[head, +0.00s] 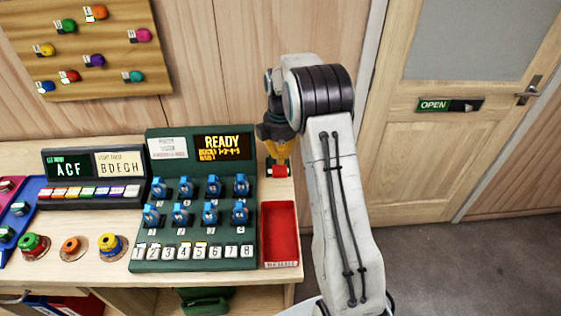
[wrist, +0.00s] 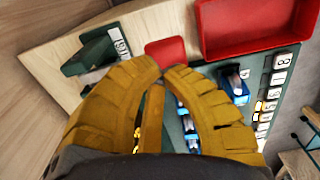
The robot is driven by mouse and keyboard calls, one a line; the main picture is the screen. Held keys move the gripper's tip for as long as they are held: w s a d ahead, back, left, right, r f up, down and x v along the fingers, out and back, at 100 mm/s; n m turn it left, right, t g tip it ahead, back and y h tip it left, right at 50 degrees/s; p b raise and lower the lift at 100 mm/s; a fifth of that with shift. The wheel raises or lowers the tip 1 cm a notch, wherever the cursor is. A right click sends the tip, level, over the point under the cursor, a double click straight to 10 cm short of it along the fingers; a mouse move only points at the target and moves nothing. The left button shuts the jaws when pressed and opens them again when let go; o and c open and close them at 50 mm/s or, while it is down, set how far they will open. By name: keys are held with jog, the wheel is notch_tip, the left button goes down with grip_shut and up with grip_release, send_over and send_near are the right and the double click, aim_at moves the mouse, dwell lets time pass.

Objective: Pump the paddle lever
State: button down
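The red paddle (head: 281,171) shows just below my gripper in the head view, at the right end of the green panel. The wrist view shows the red paddle (wrist: 165,50) as a flat square just beyond the fingertips. A dark green piece with a label (wrist: 97,52) lies to its left; I cannot tell how they join. My gripper (wrist: 164,70) has yellow fingers with tips together and nothing seen between them. In the head view, my gripper (head: 277,158) points down over the paddle. Whether the tips touch it is unclear.
The green panel (head: 240,258) with blue-handled devices and a READY display stands left of the paddle. A red tray (head: 280,233) sits in front of it. A small display board (head: 95,170) and colored knobs fill the bench's left. A door (head: 486,150) is at right.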

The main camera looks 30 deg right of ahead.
aim_at(280, 168)
jog(key=shift+f, duration=1.5)
notch_tip(280, 168, down, 5)
jog(key=b, duration=0.4)
jog(key=shift+s+b, duration=0.15)
jog(key=shift+b, duration=0.2)
jog(key=shift+s+a, duration=0.1)
jog(key=shift+r+p, duration=0.3)
jog(key=shift+p, duration=0.05)
jog(key=s+a+r, duration=0.2)
jog(key=s+r, duration=0.3)
jog(key=r, duration=0.7)
jog(key=shift+r, duration=0.3)
